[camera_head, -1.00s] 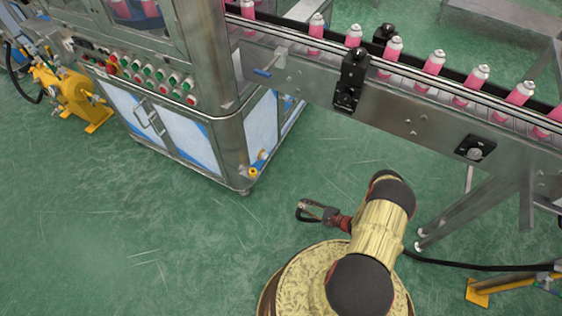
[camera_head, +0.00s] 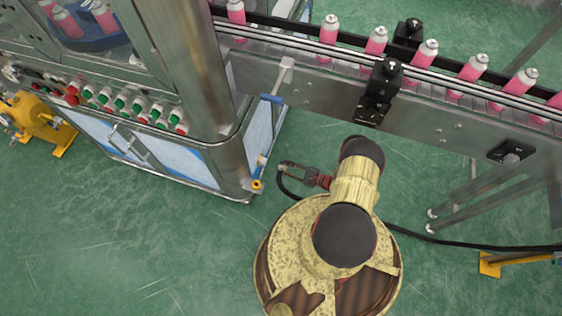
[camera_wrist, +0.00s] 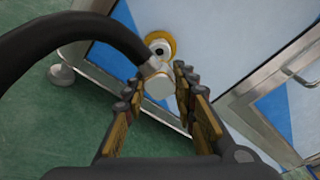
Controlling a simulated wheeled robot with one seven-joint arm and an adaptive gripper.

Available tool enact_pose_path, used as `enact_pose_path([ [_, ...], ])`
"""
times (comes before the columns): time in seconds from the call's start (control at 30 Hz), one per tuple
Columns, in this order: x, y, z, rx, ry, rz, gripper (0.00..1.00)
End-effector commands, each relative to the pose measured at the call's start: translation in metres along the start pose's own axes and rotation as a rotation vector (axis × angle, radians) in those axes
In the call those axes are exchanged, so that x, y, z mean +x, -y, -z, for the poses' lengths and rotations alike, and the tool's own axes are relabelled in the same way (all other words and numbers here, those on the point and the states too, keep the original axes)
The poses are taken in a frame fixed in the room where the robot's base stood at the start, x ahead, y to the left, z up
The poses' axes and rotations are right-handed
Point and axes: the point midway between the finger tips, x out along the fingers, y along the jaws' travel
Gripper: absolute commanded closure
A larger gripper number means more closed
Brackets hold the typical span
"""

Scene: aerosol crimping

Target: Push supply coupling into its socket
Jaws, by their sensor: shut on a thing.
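My gripper (camera_head: 285,165) is near the right corner of the machine cabinet, low above the floor. In the wrist view its fingers (camera_wrist: 157,87) are closed around a pale grey coupling (camera_wrist: 158,88) on the end of a thick black hose (camera_wrist: 75,32). The socket (camera_wrist: 160,46) is a yellow ring with a white and dark centre on the cabinet wall, just beyond the coupling. It also shows as a small yellow fitting in the head view (camera_head: 257,185). In the head view a gap shows between gripper and socket. I cannot tell whether the coupling's front touches it.
The cabinet (camera_head: 180,165) has blue and white panels and a button row. A conveyor (camera_head: 310,85) with several pink cans runs to the right above my arm. A black hose (camera_head: 450,243) lies on the green floor towards a yellow stand (camera_head: 490,264). Floor at lower left is clear.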

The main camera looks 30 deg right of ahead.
Motion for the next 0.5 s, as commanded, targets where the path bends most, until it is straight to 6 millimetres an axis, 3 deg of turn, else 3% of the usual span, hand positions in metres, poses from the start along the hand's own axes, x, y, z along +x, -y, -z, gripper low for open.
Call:
enact_pose_path([
  [0.5, 0.041, -0.001, -0.006, 0.001, 0.002, -0.003, 1.00],
])
